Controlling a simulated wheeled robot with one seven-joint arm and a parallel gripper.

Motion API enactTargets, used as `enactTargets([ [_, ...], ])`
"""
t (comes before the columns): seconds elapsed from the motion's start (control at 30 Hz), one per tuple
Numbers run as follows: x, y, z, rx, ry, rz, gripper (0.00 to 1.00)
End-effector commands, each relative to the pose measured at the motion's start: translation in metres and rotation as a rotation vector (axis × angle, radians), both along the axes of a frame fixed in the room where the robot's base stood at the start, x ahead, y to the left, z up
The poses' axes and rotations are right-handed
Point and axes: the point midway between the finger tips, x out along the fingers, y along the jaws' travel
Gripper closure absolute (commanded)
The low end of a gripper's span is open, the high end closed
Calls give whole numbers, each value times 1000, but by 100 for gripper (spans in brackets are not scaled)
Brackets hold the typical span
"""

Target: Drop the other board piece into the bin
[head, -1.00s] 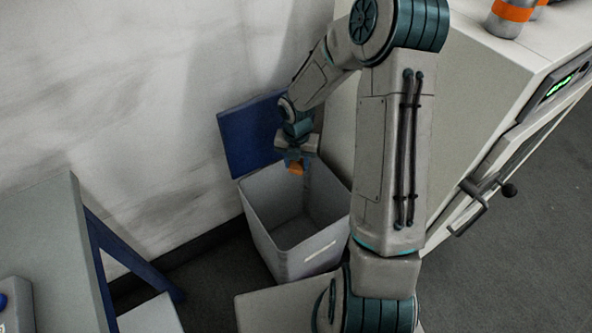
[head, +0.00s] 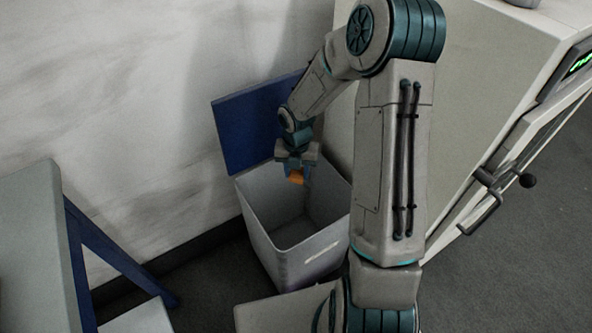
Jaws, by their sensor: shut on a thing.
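The bin (head: 270,233) is a pale grey open box on the floor by the wall, with its blue lid (head: 243,130) raised at the back. The part of its inside that shows looks empty. My gripper (head: 296,177) is shut on a small orange board piece (head: 296,177). It holds the piece over the back part of the bin's opening, near the rim. The fingers partly hide the piece, and my arm covers the bin's right side.
A white cabinet (head: 475,90) with a handle (head: 487,203) stands on the right. A grey table (head: 35,240) with blue legs is at the left. The wall (head: 120,110) is close behind the bin. Dark floor (head: 215,290) shows between table and bin.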

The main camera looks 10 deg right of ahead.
Motion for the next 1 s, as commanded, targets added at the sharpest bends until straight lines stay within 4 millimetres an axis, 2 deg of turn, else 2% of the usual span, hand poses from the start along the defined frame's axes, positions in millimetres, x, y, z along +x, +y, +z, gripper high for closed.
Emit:
enactTargets([
  [0.17, 0, 0, 1, 0, 0, 0, 85],
  [0.2, 0, 0, 1, 0, 0, 0, 60],
  [0.3, 0, 0, 1, 0, 0, 0, 38],
  [0.57, 0, 0, 1, 0, 0, -1, 38],
  [0.67, 0, -1, 8, 0, -2, -1, 38],
  [0.77, 1, -1, 23, 0, -3, -1, 38],
  [1.0, 1, -1, 79, -1, -4, -3, 38],
])
